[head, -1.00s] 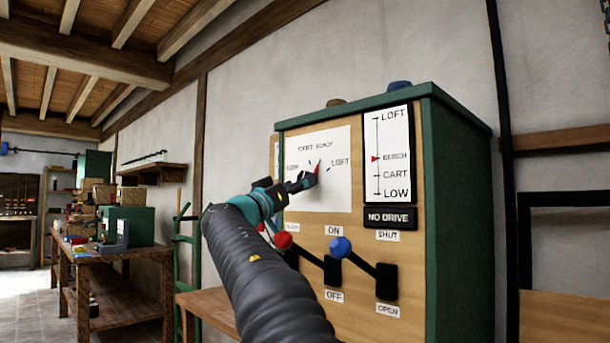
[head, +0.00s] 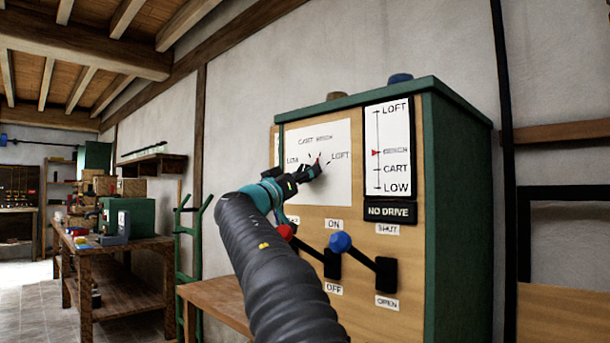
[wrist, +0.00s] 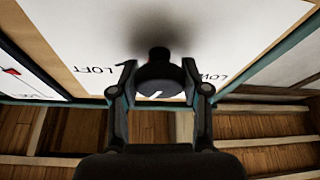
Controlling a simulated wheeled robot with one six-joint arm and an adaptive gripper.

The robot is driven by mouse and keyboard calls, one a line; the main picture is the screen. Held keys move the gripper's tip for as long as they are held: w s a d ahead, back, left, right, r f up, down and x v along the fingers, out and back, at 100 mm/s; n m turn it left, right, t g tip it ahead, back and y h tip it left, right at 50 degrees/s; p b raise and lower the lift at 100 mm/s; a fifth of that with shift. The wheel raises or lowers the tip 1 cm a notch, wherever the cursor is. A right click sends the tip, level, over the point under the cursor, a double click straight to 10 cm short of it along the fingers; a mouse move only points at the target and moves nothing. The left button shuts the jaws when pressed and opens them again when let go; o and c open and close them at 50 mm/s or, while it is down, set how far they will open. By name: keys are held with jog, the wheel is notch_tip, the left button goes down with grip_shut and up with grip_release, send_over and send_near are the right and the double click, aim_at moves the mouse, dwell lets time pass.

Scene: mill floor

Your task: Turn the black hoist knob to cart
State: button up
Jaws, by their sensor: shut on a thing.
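The black hoist knob (wrist: 158,74) sits on a white dial plate (head: 337,195) on the control cabinet. The wrist view shows it between the two fingers of my gripper (wrist: 160,92), which are shut on it. In the head view, my gripper (head: 308,173) reaches the dial from the lower left and hides most of the knob. A small red mark (head: 318,161) shows just above the gripper, below the small blurred upper labels. LOW is at the dial's left and LOFT at its right. On the side scale (head: 388,150), the red arrow points at the blurred label above CART.
A red-ball lever (head: 287,232) and a blue-ball lever (head: 340,242) stick out below the dial, close to my arm. A NO DRIVE sign (head: 390,213) is under the scale. A workbench (head: 120,250) with boxes stands at the left.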

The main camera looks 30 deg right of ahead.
jog(key=shift+n, duration=0.3)
jog(key=n+t, duration=0.1)
jog(key=n, duration=0.1)
jog(key=n+t+y, duration=0.1)
jog(key=n, duration=0.1)
jog(key=shift+y+b, duration=0.3)
jog(key=shift+b, duration=0.1)
jog(key=shift+r+n+t+y+p, duration=0.1)
jog(key=shift+n+t+y+p, duration=0.35)
jog(key=shift+n, duration=1)
jog(key=shift+n+t+y+p, duration=0.25)
jog(key=shift+n+y, duration=0.3)
jog(key=shift+n, duration=1.2)
jog(key=o, duration=1.2)
jog(key=shift+c, duration=0.2)
jog(key=v, duration=1.2)
